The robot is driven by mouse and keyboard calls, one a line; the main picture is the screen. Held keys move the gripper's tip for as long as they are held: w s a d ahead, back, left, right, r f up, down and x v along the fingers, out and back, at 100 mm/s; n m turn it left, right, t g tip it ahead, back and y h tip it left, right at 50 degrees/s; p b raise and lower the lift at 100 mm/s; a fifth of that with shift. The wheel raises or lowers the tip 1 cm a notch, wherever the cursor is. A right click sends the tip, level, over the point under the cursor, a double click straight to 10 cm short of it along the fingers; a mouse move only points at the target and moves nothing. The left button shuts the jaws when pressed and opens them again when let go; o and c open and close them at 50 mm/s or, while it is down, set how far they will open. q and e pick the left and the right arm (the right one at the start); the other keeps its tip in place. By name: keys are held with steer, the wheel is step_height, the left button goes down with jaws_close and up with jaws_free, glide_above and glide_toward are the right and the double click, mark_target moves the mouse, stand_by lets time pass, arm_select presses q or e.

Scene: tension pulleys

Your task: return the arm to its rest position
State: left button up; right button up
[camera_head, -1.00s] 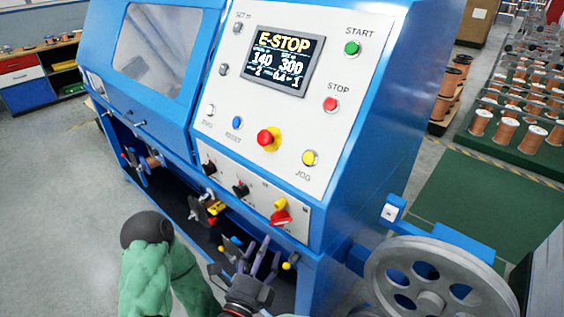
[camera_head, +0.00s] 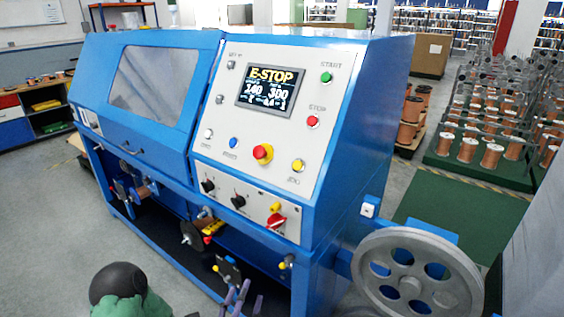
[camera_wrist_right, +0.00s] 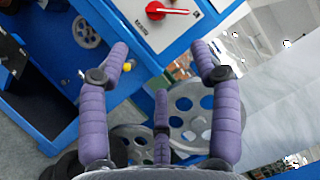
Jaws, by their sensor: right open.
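My right gripper (camera_head: 240,298) shows at the bottom edge of the head view, with only its purple fingers in the picture. In the right wrist view its purple padded fingers (camera_wrist_right: 162,72) are spread apart with nothing between them. The gripper is in front of the blue machine (camera_head: 335,200), below its control panel (camera_head: 215,135). A green-sleeved part of my arm (camera_head: 130,305) with a dark round cap shows at the bottom left. My left gripper is not in view.
The panel screen (camera_head: 270,90) reads E-STOP. A red emergency button (camera_head: 262,152) and a red rotary switch (camera_head: 276,222) stick out from the panel. A large grey spoked wheel (camera_head: 415,279) stands at the right. Copper spools (camera_head: 491,156) stand behind on green matting.

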steer(key=w+d+f+n+g+y+p, duration=0.25)
steer(key=w+d+f+n+g, duration=0.2)
steer(key=w+f+n, duration=0.45)
steer(key=s+d+f+n+g+y+p, duration=0.1)
steer(key=d+f+n+g+y, duration=0.4)
steer(key=f, duration=0.6)
arm_select(q)
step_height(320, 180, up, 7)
steer(key=p, duration=0.3)
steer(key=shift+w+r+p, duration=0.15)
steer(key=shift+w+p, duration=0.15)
steer(key=shift+p, duration=0.05)
arm_select(e)
steer(key=s+d+f+n+g, duration=0.2)
steer(key=s+d+f+g, duration=0.1)
steer(key=s, duration=0.4)
steer(key=s+d+f+n+g, duration=0.2)
steer(key=s+d+f+g, duration=0.1)
steer(key=s+f, duration=0.2)
steer(key=s+d+f+n+g, duration=0.2)
steer(key=s+d+f+g, duration=0.1)
steer(key=s, duration=0.7)
steer(key=shift+d+f+y, duration=0.15)
steer(key=shift+f+y, duration=0.3)
steer(key=shift+f, duration=0.2)
